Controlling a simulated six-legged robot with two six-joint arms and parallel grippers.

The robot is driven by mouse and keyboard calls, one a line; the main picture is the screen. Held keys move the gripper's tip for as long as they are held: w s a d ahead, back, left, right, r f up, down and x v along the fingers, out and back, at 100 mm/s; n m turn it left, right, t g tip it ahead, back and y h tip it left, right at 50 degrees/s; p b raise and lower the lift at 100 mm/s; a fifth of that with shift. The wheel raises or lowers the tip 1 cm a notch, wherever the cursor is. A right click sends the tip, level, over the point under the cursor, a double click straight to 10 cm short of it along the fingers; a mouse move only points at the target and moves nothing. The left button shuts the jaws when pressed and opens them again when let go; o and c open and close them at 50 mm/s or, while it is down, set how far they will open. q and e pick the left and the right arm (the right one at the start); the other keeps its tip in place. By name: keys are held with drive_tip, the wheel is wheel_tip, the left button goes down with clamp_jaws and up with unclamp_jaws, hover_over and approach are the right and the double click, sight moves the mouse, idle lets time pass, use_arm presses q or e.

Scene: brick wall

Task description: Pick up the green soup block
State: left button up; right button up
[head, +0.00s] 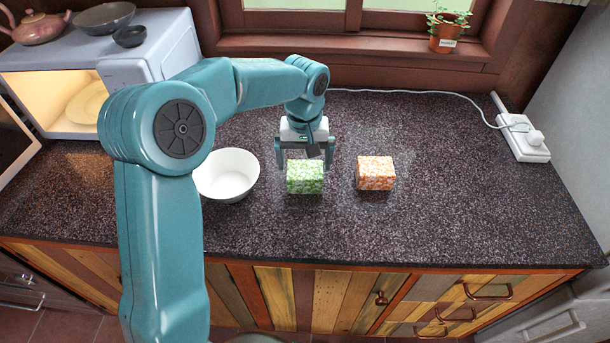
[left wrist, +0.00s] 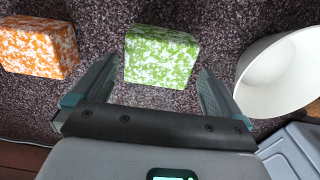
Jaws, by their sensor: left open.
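The green soup block (head: 305,178) is a green and white speckled box on the dark countertop (head: 450,220). My left gripper (head: 304,160) is open and hangs just above and behind it in the head view. In the left wrist view the green soup block (left wrist: 161,57) lies ahead of the gap between the two fingers of my left gripper (left wrist: 160,90), with nothing held. An orange and white speckled block (head: 376,173) stands to the right of the green one; it also shows in the left wrist view (left wrist: 38,50). My right gripper is not in view.
A white bowl (head: 228,176) stands close to the left of the green block. An open microwave (head: 150,50) is at the back left. A white cable runs to a power strip (head: 522,140) at the right. The counter front is clear.

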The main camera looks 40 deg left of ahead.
sight(305, 169)
use_arm(q)
wheel_tip(305, 169, down, 4)
drive_tip(key=shift+a+r, duration=0.1)
drive_tip(key=shift+r, duration=0.1)
drive_tip(key=shift+c, duration=0.7)
drive_tip(key=c, duration=0.8)
drive_tip(key=shift+o, duration=0.2)
